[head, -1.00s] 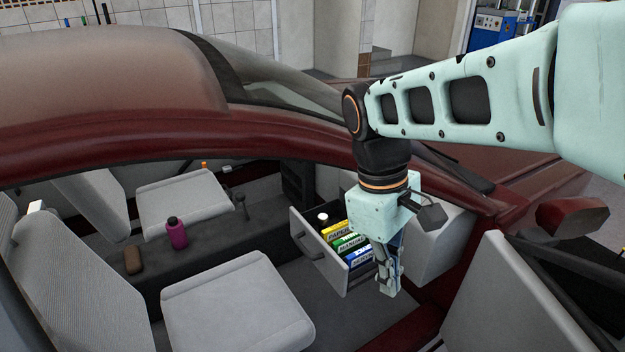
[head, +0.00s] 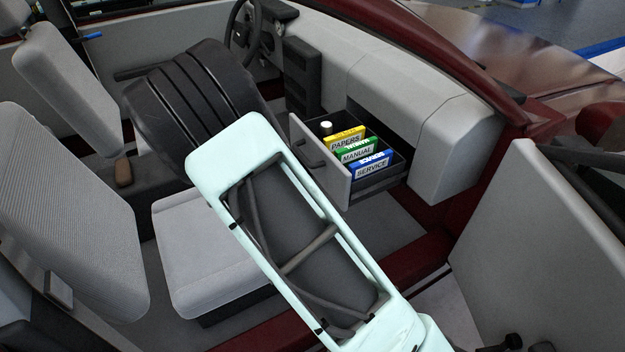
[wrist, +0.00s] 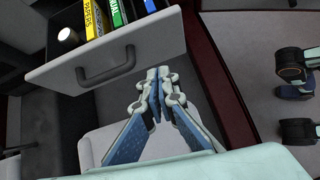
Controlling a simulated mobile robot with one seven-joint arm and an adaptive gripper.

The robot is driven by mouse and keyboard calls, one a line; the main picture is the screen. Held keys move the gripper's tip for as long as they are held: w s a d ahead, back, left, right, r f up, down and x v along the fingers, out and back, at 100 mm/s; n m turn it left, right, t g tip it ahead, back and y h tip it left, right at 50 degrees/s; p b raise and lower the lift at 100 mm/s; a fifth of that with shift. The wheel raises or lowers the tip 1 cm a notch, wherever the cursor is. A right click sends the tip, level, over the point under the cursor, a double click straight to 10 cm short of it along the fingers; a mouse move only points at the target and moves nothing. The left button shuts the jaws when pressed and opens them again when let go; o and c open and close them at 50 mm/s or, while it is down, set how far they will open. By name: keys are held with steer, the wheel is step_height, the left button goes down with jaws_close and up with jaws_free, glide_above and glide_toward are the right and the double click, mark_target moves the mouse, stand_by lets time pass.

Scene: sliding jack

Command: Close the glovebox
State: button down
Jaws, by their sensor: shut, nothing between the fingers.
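The glovebox (head: 320,168) is a drawer pulled out of the grey dashboard, with a light grey front panel and a dark handle. Yellow, green and blue folders and a small white-capped item stand inside it. In the wrist view the drawer front (wrist: 115,58) with its handle crosses the upper left. My gripper (wrist: 158,72) is shut and empty, its fingertips close to the lower right edge of the drawer front; I cannot tell whether they touch. In the head view the gripper is hidden, and my arm crosses the middle of the picture.
The grey dashboard (head: 400,75) runs behind the drawer. A grey seat cushion (head: 190,250) lies in front of it. The open car door (head: 540,250) is at the right, and the dark red sill (head: 425,262) runs below.

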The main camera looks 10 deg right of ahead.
step_height(320, 180, down, 4)
steer(key=w+a+n, duration=0.1)
steer(key=w+a, duration=0.1)
steer(key=b, duration=0.3)
glide_toward(327, 179)
steer(key=shift+t, duration=0.4)
steer(key=d+f, duration=0.1)
steer(key=f, duration=0.1)
steer(key=d+f, duration=0.2)
steer(key=shift+w+f, duration=0.1)
steer(key=shift+w, duration=0.1)
steer(key=shift+w+d, duration=0.25)
steer(key=shift+d, duration=0.25)
steer(key=shift+d, duration=0.1)
